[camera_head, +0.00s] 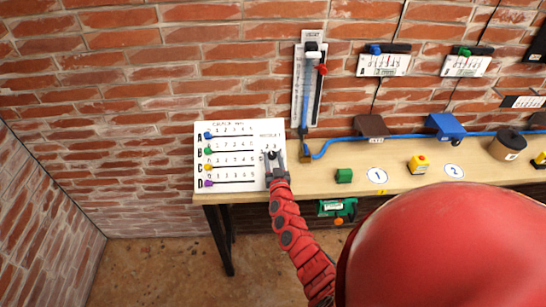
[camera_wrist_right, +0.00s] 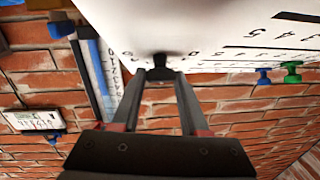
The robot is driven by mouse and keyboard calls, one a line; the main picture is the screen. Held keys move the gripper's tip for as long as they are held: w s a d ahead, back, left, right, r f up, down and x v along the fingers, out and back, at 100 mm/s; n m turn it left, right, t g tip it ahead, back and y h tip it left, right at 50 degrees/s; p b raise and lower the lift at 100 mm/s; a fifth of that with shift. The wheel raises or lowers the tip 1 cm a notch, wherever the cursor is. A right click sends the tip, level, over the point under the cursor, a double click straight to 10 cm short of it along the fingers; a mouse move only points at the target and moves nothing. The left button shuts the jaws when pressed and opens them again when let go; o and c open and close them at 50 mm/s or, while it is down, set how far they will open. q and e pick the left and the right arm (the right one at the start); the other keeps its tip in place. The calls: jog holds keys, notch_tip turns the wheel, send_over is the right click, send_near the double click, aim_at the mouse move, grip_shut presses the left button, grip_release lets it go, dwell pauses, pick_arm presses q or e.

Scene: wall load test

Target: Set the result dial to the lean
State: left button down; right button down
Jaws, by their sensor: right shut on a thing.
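The white board (camera_head: 240,184) stands at the left end of the wooden bench. It has rows A to D with coloured sliders and a result dial at its right side. My right gripper (camera_head: 274,161) reaches the dial from below and is shut on its small black knob, which also shows in the right wrist view (camera_wrist_right: 160,73) between the fingertips. The gripper hides part of the dial. Some scale marks show around the knob, but I cannot read which one it points at. My left gripper is not in view.
A tall white gauge (camera_head: 299,96) with a blue tube hangs on the brick wall right of the board. Two slider panels, one here (camera_head: 383,65), hang higher.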

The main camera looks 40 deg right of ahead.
jog(key=shift+c, duration=2.2)
grip_release()
jog(key=shift+s+a, duration=0.1)
jog(key=shift+s, duration=0.1)
jog(key=p+v, duration=0.1)
jog(key=v, duration=1.6)
jog(key=shift+r, duration=0.1)
